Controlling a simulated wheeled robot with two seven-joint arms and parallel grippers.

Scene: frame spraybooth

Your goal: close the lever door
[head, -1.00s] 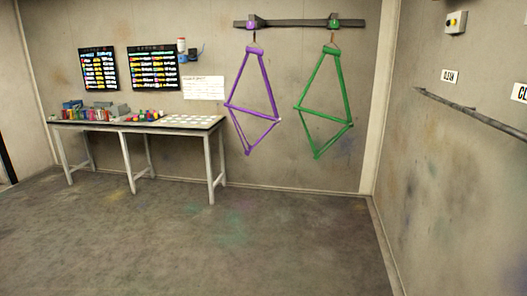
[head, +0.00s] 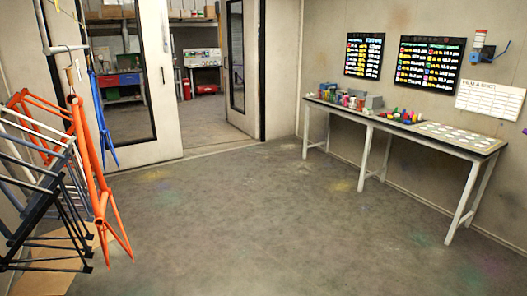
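A pale double doorway stands at the back left in the head view. Its left leaf (head: 163,110) has a tall glass window, and a small fitting, perhaps a handle, shows near its right edge. Its right leaf (head: 254,80), also with a tall dark-framed window, stands at an angle, receding into the room beyond. There is an open gap between the leaves. I cannot make out a lever clearly on either leaf. Neither of my grippers is in view.
Orange, white and dark bicycle frames (head: 88,170) hang at the left, with a blue frame (head: 101,125) near the left leaf. A workbench (head: 460,137) with paint items stands along the right wall. The grey floor (head: 250,220) between is clear.

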